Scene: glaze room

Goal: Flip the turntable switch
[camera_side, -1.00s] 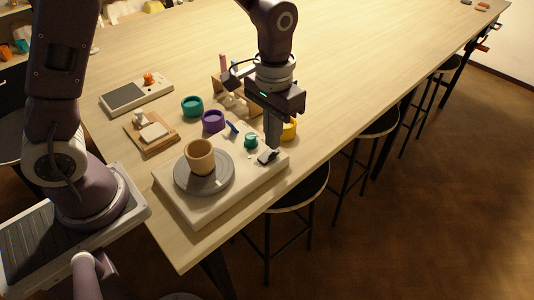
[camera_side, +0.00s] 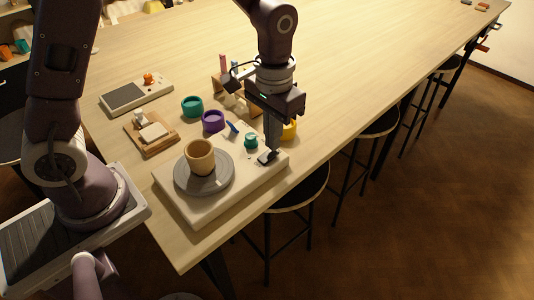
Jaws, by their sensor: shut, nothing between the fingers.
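The turntable is a cream base (camera_side: 200,212) with a round grey disc (camera_side: 190,186) and a tan cup (camera_side: 200,157) standing on it. A dark switch (camera_side: 266,157) sits near the right end of the base. A green knob (camera_side: 251,140) stands beside it. My gripper (camera_side: 274,148) is shut and empty, pointing down. Its fingertips are at the switch's upper right side. I cannot tell if they touch it, or which way the switch is tipped.
A green jar (camera_side: 192,106), a purple jar (camera_side: 213,120) and a yellow jar (camera_side: 289,130) stand behind the base. A wooden board (camera_side: 154,142) and a scale (camera_side: 137,94) lie to the left. Stools (camera_side: 305,187) line the table's right edge.

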